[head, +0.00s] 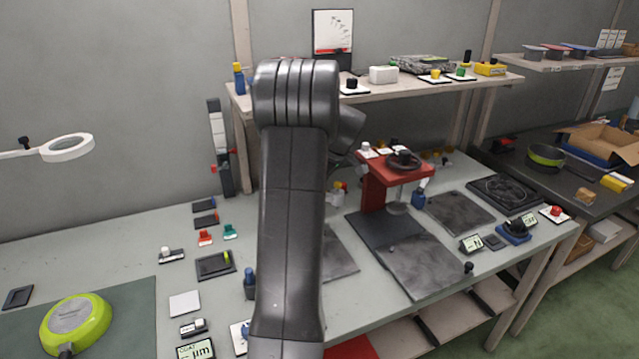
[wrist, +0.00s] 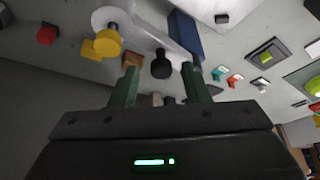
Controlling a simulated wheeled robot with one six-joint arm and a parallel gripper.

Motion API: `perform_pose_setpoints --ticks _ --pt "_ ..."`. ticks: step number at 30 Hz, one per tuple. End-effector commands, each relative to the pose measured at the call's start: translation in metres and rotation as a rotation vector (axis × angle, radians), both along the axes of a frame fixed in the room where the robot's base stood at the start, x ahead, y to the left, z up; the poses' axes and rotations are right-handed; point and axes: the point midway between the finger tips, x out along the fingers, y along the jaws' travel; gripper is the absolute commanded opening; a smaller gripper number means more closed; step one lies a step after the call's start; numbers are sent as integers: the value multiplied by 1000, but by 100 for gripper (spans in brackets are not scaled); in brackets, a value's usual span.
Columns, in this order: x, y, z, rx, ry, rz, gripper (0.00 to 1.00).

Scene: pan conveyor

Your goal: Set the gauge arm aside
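My gripper (wrist: 160,82) shows in the wrist view with its two dark green fingers apart. A black knob (wrist: 161,66) stands between or just beyond the fingertips, and I cannot tell whether they touch it. A pale grey flat arm (wrist: 146,36) lies behind that knob, with a yellow knob (wrist: 107,41) near its left end; this looks like the gauge arm. A dark blue block (wrist: 184,36) is at its right end. In the head view my own arm covers the middle of the bench, and the gripper and the gauge arm are hidden.
A red press-like stand (head: 374,190) is on the bench right of my arm. A lime pan (head: 76,322) lies at the left on a green mat. Small fixtures, including a dark tray (head: 215,266), sit left of my arm. The bench's far left (head: 60,255) is mostly clear.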

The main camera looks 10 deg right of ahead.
Motion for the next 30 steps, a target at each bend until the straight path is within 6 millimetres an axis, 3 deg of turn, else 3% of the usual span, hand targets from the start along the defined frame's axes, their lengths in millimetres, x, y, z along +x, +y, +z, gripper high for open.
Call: perform_pose_setpoints --ticks 7,11,24,30 --pt "-1 0 1 1 2 0 43" --pt "-3 -4 11 0 -1 -1 43" --pt "-28 -30 98 0 -2 -2 43" --pt "-35 -37 121 0 0 -1 43"
